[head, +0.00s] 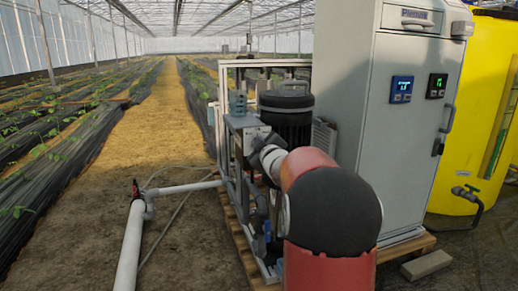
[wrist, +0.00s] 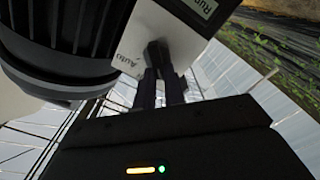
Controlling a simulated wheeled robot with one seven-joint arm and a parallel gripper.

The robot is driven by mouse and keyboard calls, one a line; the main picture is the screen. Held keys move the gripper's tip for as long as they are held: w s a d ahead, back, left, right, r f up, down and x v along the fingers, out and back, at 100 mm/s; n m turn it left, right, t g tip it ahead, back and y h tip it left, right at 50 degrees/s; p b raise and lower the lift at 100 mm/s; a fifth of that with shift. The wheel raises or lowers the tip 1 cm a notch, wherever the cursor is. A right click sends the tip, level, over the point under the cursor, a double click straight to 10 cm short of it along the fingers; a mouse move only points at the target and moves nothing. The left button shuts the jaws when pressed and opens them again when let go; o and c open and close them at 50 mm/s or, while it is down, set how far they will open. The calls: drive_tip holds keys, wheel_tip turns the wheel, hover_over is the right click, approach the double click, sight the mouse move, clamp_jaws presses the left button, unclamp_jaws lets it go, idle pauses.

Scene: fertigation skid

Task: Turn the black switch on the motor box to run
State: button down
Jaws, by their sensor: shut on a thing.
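In the wrist view the motor box (wrist: 183,38) shows a pale grey face with partly readable labels. One, at the lower left, looks like "Auto"; another, at the upper right, looks like "Run". The black switch (wrist: 155,50) stands on this face between the labels. My gripper (wrist: 159,80) is shut on the switch, with its two dark fingers on either side of it. The fingers partly hide the switch, and I cannot tell exactly which label it points at. In the head view my own arm hides most of the gripper and the switch.
A white pipe (head: 130,245) runs along the ground at left. The straw-covered aisle is open.

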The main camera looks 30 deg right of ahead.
idle(0.5)
drive_tip(key=c, duration=1.5)
unclamp_jaws()
drive_tip(key=v, duration=0.8)
drive_tip(key=shift+w, duration=0.1)
